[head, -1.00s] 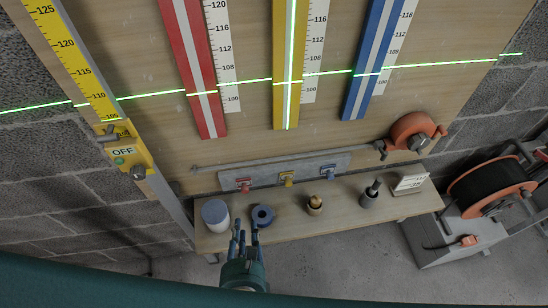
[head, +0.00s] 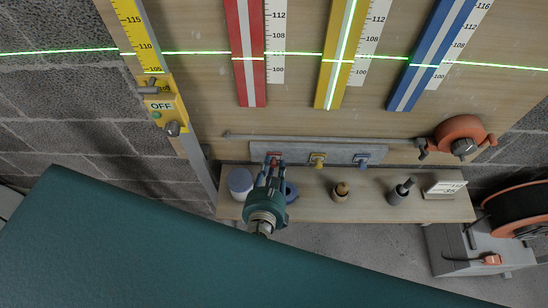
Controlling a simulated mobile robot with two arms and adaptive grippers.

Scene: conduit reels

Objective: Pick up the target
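The task does not name the target, and I cannot tell which thing it is. On the wooden shelf (head: 318,208) stand a pale cylinder with a blue-grey top (head: 240,181), a blue ring-shaped roll (head: 292,192), a small brass-coloured piece (head: 340,191) and a dark grey piece with a stem (head: 400,192). My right gripper (head: 272,170) is over the shelf's left part, between the pale cylinder and the blue roll. It hides part of the roll. Its fingers look apart, pointing toward the red clip (head: 273,156) on the grey strip; contact cannot be told. My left gripper is not in view.
The grey strip (head: 385,150) also carries a yellow clip (head: 318,159) and a blue clip (head: 362,160). An orange reel (head: 462,136) sits at the board's lower right. A white card (head: 443,188) stands at the shelf's right. A large black reel (head: 518,208) is beyond it.

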